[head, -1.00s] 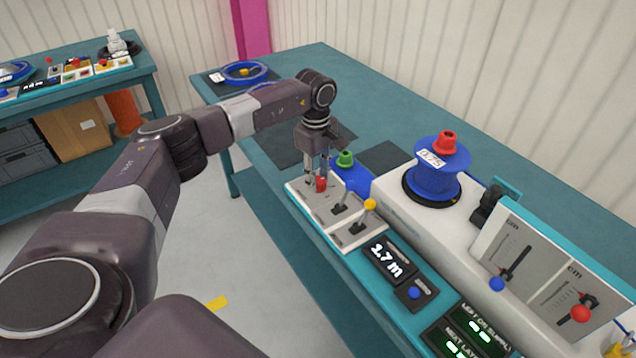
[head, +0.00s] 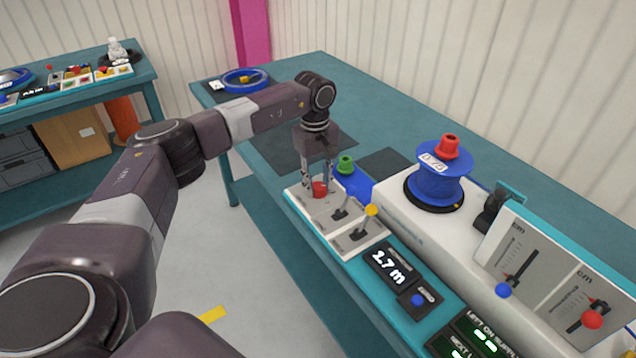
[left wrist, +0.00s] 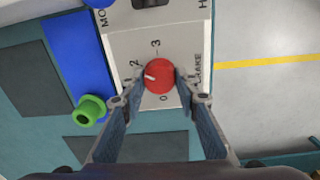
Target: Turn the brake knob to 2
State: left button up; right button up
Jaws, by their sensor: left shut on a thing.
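The red brake knob (head: 319,189) sits on the white panel near the bench's front edge. In the left wrist view the knob (left wrist: 160,75) shows a short white mark that points left, a little below the printed 2. The 3 is above the knob and the 0 below it; a finger covers part of the scale at the left. My left gripper (head: 318,184) points down and is shut on the knob, one finger on each side, as the left wrist view (left wrist: 160,83) also shows. My right gripper is not in view.
Two levers, blue-tipped (head: 350,190) and yellow-tipped (head: 371,211), stand close beside the knob. A green knob (head: 346,165) on a blue block is just behind. A blue reel (head: 438,182) stands on the white machine. The slanted lever panel (head: 548,285) is at the right.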

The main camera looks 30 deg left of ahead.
aim_at(316, 186)
pick_arm(q)
jog(key=shift+w+r, duration=0.1)
jog(key=o, duration=1.1)
jog(key=shift+o, duration=0.3)
notch_tip(316, 186, up, 12)
jog(key=shift+s, duration=0.3)
jog(key=shift+a, duration=0.1)
